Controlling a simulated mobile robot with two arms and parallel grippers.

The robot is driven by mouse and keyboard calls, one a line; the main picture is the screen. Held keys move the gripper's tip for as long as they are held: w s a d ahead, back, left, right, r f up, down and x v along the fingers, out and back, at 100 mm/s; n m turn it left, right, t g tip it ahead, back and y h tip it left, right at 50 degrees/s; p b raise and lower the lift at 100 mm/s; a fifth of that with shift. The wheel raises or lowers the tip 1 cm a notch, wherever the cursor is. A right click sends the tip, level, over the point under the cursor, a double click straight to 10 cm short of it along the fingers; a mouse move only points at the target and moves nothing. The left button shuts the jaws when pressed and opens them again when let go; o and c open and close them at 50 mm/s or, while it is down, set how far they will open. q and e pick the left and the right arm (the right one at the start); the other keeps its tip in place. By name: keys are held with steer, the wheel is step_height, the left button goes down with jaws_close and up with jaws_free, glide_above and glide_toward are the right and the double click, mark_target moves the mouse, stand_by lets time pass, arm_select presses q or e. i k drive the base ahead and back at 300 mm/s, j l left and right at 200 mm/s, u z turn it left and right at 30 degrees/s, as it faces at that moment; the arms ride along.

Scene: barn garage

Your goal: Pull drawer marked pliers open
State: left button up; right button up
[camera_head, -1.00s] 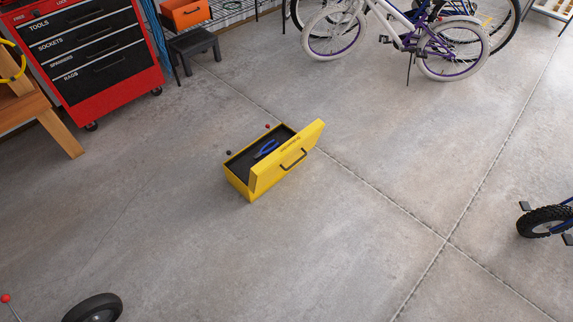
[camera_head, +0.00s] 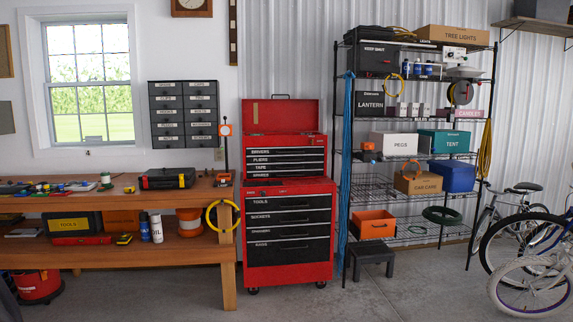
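A red tool chest (camera_head: 330,230) stands against the back wall in the head view, with its top lid raised. Its upper box has several narrow black drawers with white labels. The drawer marked pliers (camera_head: 287,159) is the second from the top, below the one marked drivers (camera_head: 287,151) and above the one marked tape (camera_head: 287,167). These drawers all look shut, flush with the red front. The chest is some way ahead of me across the floor. Neither of my grippers shows in this view.
A wooden workbench (camera_head: 228,262) stands left of the chest. A wire shelf (camera_head: 470,190) stands to the right, with a black step stool (camera_head: 370,254) in front of it. Bicycles (camera_head: 535,250) are at the far right. The concrete floor (camera_head: 390,300) before the chest looks clear.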

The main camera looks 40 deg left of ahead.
mark_target(254, 159)
steer(key=i+u, duration=0.2)
steer(key=i, duration=0.15)
steer(key=i+j+u, duration=0.15)
steer(key=i+u, duration=0.25)
steer(key=i+j+u, duration=0.1)
steer(key=i+u, duration=0.5)
steer(key=u, duration=0.15)
steer(key=i+l+u, duration=0.15)
steer(key=i+u, duration=0.2)
steer(key=i+j, duration=0.1)
steer(key=i, duration=0.4)
steer(key=i+z, duration=0.15)
steer(key=i, duration=0.3)
steer(key=i+j, duration=0.2)
steer(key=i, duration=0.25)
